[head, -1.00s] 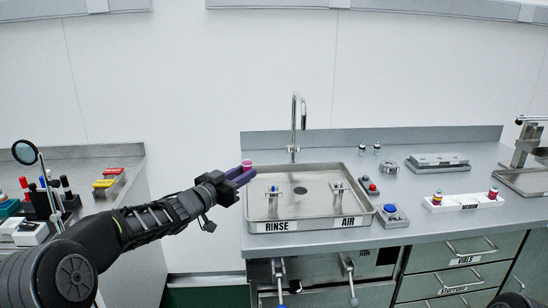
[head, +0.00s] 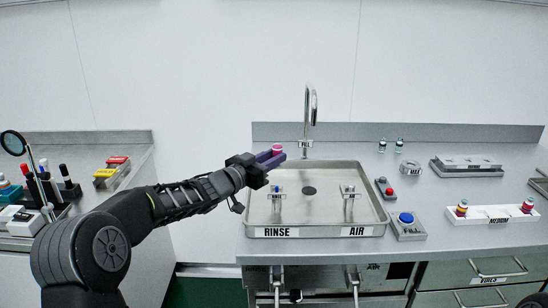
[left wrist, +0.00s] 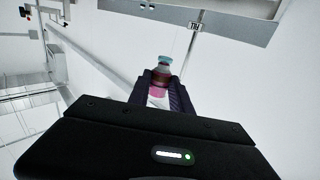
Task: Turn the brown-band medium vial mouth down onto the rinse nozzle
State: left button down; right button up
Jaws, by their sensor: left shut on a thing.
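My left gripper (head: 270,158) is shut on the vial (head: 277,149), over the left part of the sink tray in the head view. Its pink end points up there. In the left wrist view, which is upside down, the vial (left wrist: 160,78) shows pink, a brown band and a pale teal end between the fingers (left wrist: 162,92). The teal end points down; I cannot tell for sure which end is the mouth. The rinse nozzle (head: 277,196) stands in the tray above the RINSE label, apart from the vial and below it in the picture. My right gripper is not in view.
The air nozzle (head: 349,196) stands right in the tray (head: 315,225). The FILL tap (head: 308,115) rises behind it. Buttons (head: 406,218) and a white MEDIUM rack (head: 490,215) with two vials are to the right.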

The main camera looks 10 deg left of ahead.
pick_arm(q)
jog(key=b, duration=0.5)
send_over(272, 193)
jog(key=shift+w+f, duration=0.2)
jog(key=shift+f, duration=1.1)
jog(key=shift+w+f, duration=0.15)
jog(key=shift+f, duration=1.1)
jog(key=shift+f+b, duration=0.85)
jog(key=shift+f, duration=0.6)
jog(key=shift+r, duration=0.15)
jog(key=shift+r+p, duration=0.3)
jog(key=shift+p, duration=0.25)
jog(key=shift+f+b, duration=0.45)
jog(key=shift+f, duration=0.5)
jog(key=c, duration=1.1)
grip_release()
jog(key=shift+o, duration=0.5)
